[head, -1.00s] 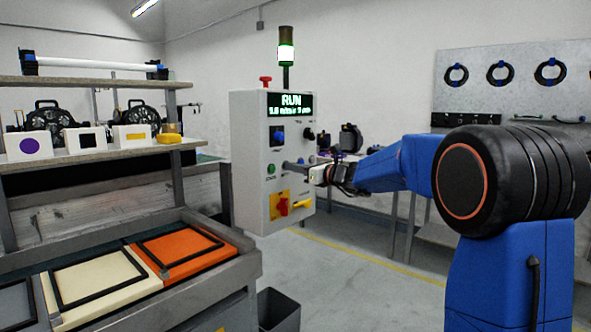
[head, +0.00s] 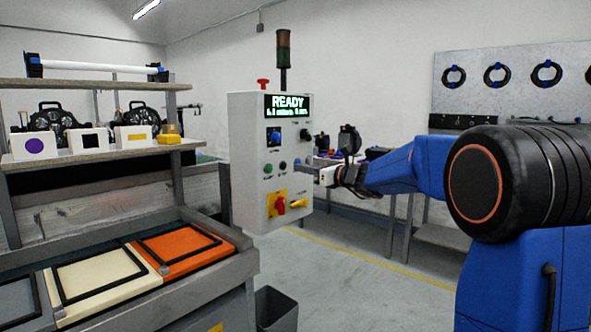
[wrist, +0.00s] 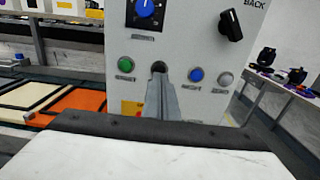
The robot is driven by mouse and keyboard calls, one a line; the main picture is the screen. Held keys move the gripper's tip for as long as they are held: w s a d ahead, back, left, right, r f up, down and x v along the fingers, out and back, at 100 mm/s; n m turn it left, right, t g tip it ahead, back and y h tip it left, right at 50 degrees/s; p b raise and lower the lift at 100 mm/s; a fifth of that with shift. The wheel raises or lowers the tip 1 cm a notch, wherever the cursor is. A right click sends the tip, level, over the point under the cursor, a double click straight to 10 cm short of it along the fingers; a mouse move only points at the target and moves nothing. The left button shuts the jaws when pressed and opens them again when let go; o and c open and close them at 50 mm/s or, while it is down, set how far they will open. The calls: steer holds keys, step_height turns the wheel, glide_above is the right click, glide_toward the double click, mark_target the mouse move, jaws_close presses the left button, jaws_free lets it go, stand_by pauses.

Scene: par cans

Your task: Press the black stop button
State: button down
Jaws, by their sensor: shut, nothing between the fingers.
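A grey control box (head: 246,150) stands in the middle of the head view, its display (head: 288,105) reading READY. The black stop button (head: 283,164) sits on its front face, right of the green button (head: 268,169). In the wrist view the black button (wrist: 158,67) shows just beyond my fingertips, its lower part hidden by them. My gripper (head: 301,165) is shut and empty, in front of the panel to the right of the black button. It appears apart from the button; its closed fingers (wrist: 162,84) point at it in the wrist view.
A blue button (wrist: 196,75), a pale button (wrist: 225,79) and a black knob (wrist: 231,25) are close by on the panel. A red-and-yellow switch (head: 281,205) is below. The signal lamp (head: 283,47) is unlit. A bin (head: 277,309) stands on the floor.

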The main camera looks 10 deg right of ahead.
steer(key=v, duration=0.8)
steer(key=shift+d, duration=0.2)
stand_by(0.3)
steer(key=s+a+f+n+g+h, duration=0.1)
steer(key=s+a+f+n+g, duration=0.3)
steer(key=s, duration=0.5)
steer(key=s+a+f+n+g+h, duration=0.1)
steer(key=s+a+f+n, duration=0.2)
steer(key=s+f+n, duration=0.45)
steer(key=s+a+f+n+g, duration=0.2)
steer(key=s+a+n+g, duration=0.15)
steer(key=s, duration=0.65)
steer(key=s+d+f+n+h, duration=0.3)
steer(key=s+f+n, duration=0.1)
steer(key=s, duration=0.3)
steer(key=s+d+f+n+g+h, duration=0.1)
steer(key=s+d+f+n, duration=0.3)
steer(key=s, duration=0.4)
steer(key=s+d+f+n+h, duration=0.3)
steer(key=s+f+n+h, duration=0.1)
steer(key=s+f+n, duration=0.1)
steer(key=shift+s+d+f+n+h, duration=0.35)
steer(key=shift+s+f, duration=0.45)
steer(key=shift+s, duration=0.35)
